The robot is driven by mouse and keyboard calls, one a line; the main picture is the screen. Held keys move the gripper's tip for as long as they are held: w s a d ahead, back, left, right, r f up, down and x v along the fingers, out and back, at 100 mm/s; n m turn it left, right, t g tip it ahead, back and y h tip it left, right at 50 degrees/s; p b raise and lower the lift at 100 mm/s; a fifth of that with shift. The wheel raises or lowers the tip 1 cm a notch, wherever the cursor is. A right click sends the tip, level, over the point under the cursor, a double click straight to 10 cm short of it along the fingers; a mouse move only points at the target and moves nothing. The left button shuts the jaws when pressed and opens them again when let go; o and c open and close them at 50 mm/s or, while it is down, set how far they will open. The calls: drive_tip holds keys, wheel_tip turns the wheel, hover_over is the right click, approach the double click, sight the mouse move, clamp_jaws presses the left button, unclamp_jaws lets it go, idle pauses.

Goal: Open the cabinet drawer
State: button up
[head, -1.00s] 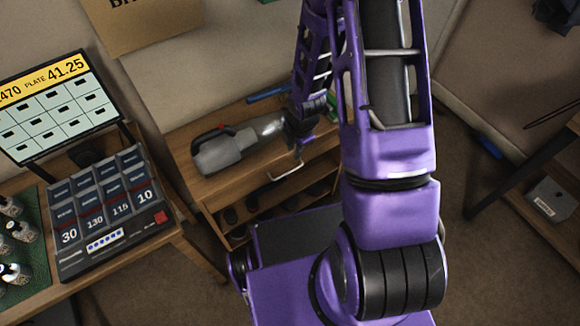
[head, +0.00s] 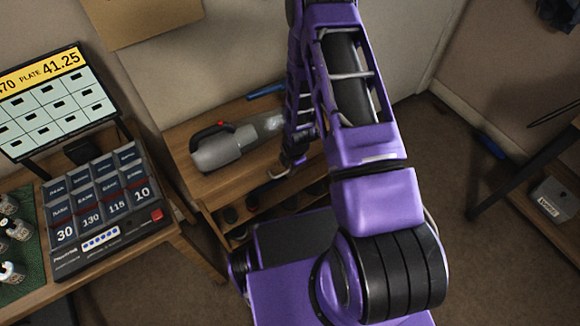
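The low wooden cabinet (head: 197,178) stands against the wall in the middle of the head view. Its front has an open lower row holding dark round things. My gripper (head: 291,165) is at the cabinet's upper front edge, right of centre, small and dark under my purple arm. Its fingers are too small and too covered to show whether they are apart or closed. I cannot tell whether the gripper touches the handle.
A grey handheld vacuum (head: 222,146) and a blue object (head: 265,91) lie on the cabinet top. A desk at left holds a button console (head: 104,205) and a display (head: 55,103). A dark-legged table (head: 520,178) stands at right.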

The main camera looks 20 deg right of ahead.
clamp_jaws()
idle(1.4)
